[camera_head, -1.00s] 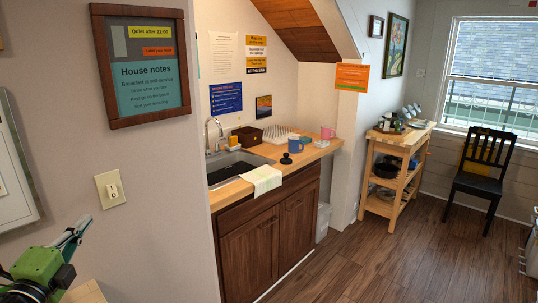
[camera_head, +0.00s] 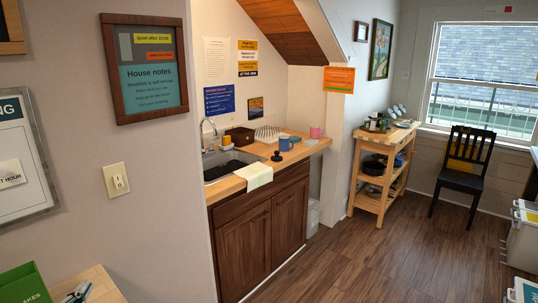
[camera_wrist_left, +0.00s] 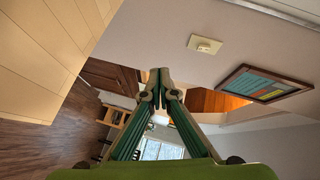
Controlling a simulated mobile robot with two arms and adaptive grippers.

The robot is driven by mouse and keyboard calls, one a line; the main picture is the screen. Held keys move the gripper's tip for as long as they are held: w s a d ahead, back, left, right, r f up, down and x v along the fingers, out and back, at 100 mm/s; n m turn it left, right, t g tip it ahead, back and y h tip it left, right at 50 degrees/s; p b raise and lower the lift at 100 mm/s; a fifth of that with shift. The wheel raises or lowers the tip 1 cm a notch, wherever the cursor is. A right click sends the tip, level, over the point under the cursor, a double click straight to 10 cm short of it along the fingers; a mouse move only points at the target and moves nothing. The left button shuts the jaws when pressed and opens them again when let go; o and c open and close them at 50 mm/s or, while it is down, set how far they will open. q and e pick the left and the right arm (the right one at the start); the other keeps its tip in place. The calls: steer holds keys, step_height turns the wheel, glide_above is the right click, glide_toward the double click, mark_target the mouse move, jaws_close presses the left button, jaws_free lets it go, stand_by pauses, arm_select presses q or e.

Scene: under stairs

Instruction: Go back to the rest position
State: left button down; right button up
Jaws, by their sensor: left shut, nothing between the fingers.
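My left gripper (camera_head: 77,293) shows only in part at the bottom left of the head view, in front of a pale wooden surface (camera_head: 100,282). In the left wrist view its two green and grey fingers (camera_wrist_left: 160,76) meet at the tips. It is shut and holds nothing. The pale wooden surface also shows in the left wrist view (camera_wrist_left: 38,62). My right gripper is in neither view.
A green box-like thing with lettering (camera_head: 22,284) is at the bottom left corner. A wall with a light switch (camera_head: 117,180) stands close by. The sink counter (camera_head: 228,188), wooden cart (camera_head: 372,204) and black chair (camera_head: 463,172) are farther off. The floor (camera_head: 370,255) between is clear.

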arm_select(q)
steer(key=s+d+f+n+g, duration=0.35)
steer(key=s+f, duration=0.25)
steer(key=f, duration=0.2)
steer(key=s+d+f+n+g, duration=0.3)
steer(key=s+d+f, duration=0.2)
steer(key=s+f, duration=0.15)
steer(key=s+d+f+n+g+h, duration=0.2)
steer(key=s+d+f+g, duration=0.15)
steer(key=s+d, duration=0.35)
steer(key=s+d+f+n+g+h, duration=0.2)
steer(key=s+d+f, duration=0.2)
steer(key=s+d, duration=0.35)
step_height(320, 180, down, 27)
steer(key=s+a+g, duration=0.1)
steer(key=s, duration=0.2)
steer(key=s+a+f+g+b, duration=0.1)
steer(key=s+a+f, duration=0.2)
steer(key=s+f, duration=1.3)
steer(key=shift+s+m, duration=0.15)
steer(key=shift+m, duration=0.3)
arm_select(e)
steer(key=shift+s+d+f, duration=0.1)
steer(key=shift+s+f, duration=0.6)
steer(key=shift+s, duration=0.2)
